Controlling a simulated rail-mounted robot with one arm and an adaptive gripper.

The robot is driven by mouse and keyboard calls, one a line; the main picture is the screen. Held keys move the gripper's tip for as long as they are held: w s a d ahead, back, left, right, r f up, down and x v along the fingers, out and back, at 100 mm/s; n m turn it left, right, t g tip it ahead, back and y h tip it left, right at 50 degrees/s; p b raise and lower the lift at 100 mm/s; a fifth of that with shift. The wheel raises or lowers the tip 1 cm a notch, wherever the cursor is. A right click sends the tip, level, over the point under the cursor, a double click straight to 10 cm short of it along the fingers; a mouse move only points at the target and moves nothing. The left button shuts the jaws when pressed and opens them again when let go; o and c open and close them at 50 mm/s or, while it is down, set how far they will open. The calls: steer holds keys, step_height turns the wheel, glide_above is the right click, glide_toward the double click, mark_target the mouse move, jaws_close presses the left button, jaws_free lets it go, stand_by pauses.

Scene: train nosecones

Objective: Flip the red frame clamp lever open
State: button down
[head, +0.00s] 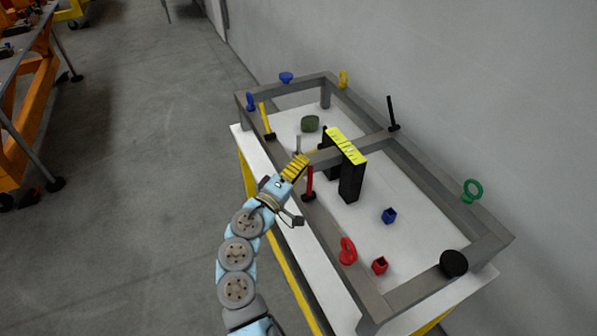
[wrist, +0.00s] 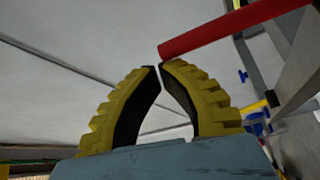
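The red clamp lever (head: 309,181) stands upright on the near long bar of the grey frame (head: 328,224), on a dark base. My gripper (head: 300,162) is beside the lever's upper end, to its left in the head view. In the wrist view the yellow ribbed fingers of my gripper (wrist: 160,68) meet almost tip to tip, with nothing between them. The red lever (wrist: 232,28) runs from the upper right, its end close to the right fingertip. Whether they touch cannot be told.
A black block with a yellow top (head: 345,150) stands just right of my gripper. A yellow lever (head: 266,118) and a black lever (head: 391,113) stand on the frame. A red ring (head: 347,251), red cube (head: 380,265) and blue cube (head: 389,216) are nearer. Open floor lies left.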

steer(key=s+d+f+m+h+b, duration=0.1)
steer(key=s+d+m+h+b, duration=0.2)
steer(key=b, duration=1.5)
steer(key=s+m+h, duration=0.1)
steer(key=s+m, duration=0.2)
steer(key=m, duration=0.1)
steer(key=shift+f, duration=0.3)
steer(key=shift+s, duration=0.15)
steer(key=shift+r, duration=0.1)
steer(key=s+a+f+p, duration=0.1)
steer(key=s+a, duration=0.3)
steer(key=a, duration=0.4)
steer(key=shift+s+a+p, duration=0.15)
steer(key=shift+s+p, duration=0.2)
